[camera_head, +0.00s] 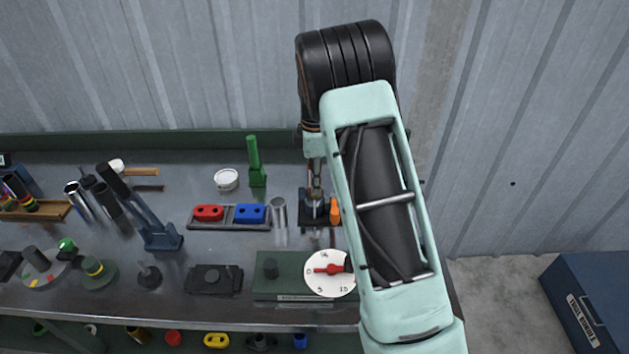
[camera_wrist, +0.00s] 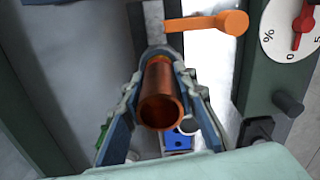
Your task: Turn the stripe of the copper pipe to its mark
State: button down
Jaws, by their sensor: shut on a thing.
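The copper pipe (camera_wrist: 160,97) shows in the wrist view with its open end toward the camera. My gripper (camera_wrist: 160,68) is shut on it, one finger on each side. In the head view my gripper (camera_head: 315,183) points down over a dark holder (camera_head: 313,212) at the back of the bench, where the pipe is mostly hidden by the fingers. An orange lever (camera_head: 335,210) is at the holder's right side and also shows in the wrist view (camera_wrist: 215,22). I cannot make out the pipe's stripe or its mark in either view.
A dial box with a red pointer (camera_head: 327,269) stands in front of the holder. To the left are a clear cylinder (camera_head: 279,215), a tray with red and blue blocks (camera_head: 229,223), and a green upright tool (camera_head: 256,162). The wall is close behind.

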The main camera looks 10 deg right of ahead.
jog(key=n, duration=0.4)
jog(key=shift+b, duration=0.4)
jog(key=n, duration=0.4)
jog(key=c, duration=1.5)
grip_release()
jog(key=shift+o, duration=0.2)
jog(key=shift+r, duration=0.1)
